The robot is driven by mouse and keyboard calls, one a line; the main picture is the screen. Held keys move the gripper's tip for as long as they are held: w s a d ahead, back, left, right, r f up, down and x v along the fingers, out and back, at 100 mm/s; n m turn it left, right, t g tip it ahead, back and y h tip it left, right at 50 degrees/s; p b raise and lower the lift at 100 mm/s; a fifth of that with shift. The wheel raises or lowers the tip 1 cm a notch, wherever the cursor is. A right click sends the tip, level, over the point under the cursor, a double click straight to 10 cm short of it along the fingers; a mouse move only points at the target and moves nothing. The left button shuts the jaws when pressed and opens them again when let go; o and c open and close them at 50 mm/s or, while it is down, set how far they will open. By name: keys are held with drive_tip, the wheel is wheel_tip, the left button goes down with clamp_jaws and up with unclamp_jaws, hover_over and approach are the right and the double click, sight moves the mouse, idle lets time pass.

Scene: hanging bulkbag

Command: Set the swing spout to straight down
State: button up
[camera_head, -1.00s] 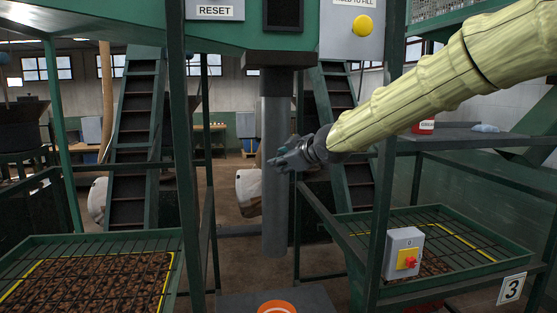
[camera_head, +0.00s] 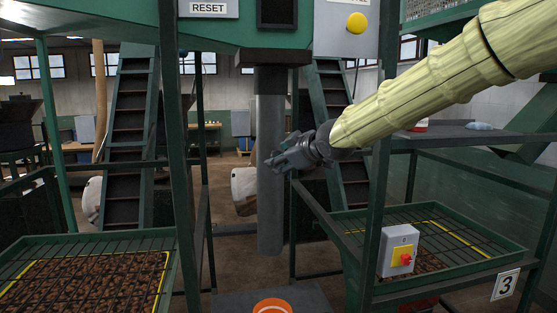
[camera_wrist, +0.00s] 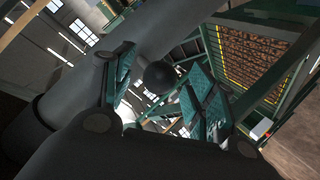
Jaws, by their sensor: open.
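The swing spout (camera_head: 270,170) is a grey pipe hanging from a dark collar below the green hopper. It looks about upright in the head view. My gripper (camera_head: 280,160) is at the right side of the pipe, about halfway down. In the wrist view, the pipe (camera_wrist: 45,115) runs diagonally behind the fingers. A round black knob (camera_wrist: 159,76) shows between the open fingertips of my gripper (camera_wrist: 155,90). I cannot tell whether the fingers touch it. The knob is hidden in the head view.
Green posts (camera_head: 183,160) frame the spout at both sides. A grey box with a red switch (camera_head: 399,252) is at the lower right. Grated trays (camera_head: 90,240) stand at both sides. An orange round thing (camera_head: 272,306) is below the spout. A yellow button (camera_head: 357,23) is above.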

drive_tip(key=v, duration=0.9)
drive_tip(key=shift+s, duration=0.25)
drive_tip(key=shift+d+r, duration=0.1)
drive_tip(key=shift+d, duration=0.05)
